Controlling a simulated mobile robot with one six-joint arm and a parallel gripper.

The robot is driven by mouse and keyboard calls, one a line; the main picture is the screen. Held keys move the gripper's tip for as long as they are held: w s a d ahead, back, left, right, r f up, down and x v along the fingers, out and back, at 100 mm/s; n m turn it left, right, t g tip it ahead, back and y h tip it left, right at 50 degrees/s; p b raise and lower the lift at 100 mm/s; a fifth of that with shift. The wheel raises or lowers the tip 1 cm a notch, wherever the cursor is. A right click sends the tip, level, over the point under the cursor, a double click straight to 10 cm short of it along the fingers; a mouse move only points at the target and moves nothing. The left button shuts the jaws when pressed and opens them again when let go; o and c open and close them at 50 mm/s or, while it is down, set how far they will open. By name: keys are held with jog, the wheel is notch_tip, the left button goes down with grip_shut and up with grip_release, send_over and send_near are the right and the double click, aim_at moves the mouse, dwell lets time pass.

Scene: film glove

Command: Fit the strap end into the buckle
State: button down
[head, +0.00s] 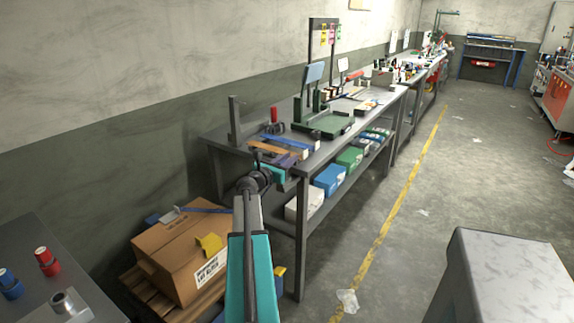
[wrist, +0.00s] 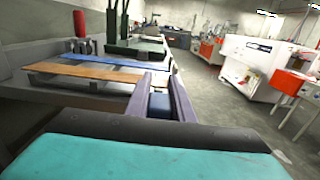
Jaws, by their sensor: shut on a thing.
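My gripper (wrist: 159,85) reaches over the near end of the grey workbench; it also shows in the head view (head: 286,161). Its two purple-grey fingers are closed on a small dark blue piece (wrist: 158,103). I cannot tell whether this piece is the strap end. A blue strip (wrist: 103,61) and an orange-brown strip (wrist: 84,72) lie side by side on the bench, left of the fingers. They also show in the head view beyond the gripper, the blue one (head: 289,138) behind the orange one (head: 266,146). I cannot make out a buckle.
A green stand (head: 322,125) and a red-handled tool (head: 274,115) stand on the workbench (head: 222,134). Bins, including a blue one (head: 329,179), fill its lower shelf. A cardboard box (head: 172,250) sits beside the bench. The floor to the right is mostly open.

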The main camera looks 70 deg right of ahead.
jog(key=s+a+r+b, duration=0.2)
jog(key=s+a+b, duration=0.2)
jog(key=s+a, duration=0.4)
jog(key=a, duration=0.2)
jog(key=shift+s+a+r, duration=0.3)
jog(key=shift+a, duration=0.1)
jog(key=b, duration=0.3)
jog(key=shift+s+a, duration=0.2)
jog(key=a+b, duration=0.1)
jog(key=b, duration=0.3)
jog(key=shift+s+r+b, duration=0.1)
jog(key=shift+s+b, duration=0.2)
jog(key=shift+s+a+r+b, duration=0.15)
jog(key=shift+a+r+b, duration=0.05)
jog(key=shift+b, duration=0.6)
jog(key=shift+s, duration=0.1)
dwell(0.5)
jog(key=shift+s, duration=0.1)
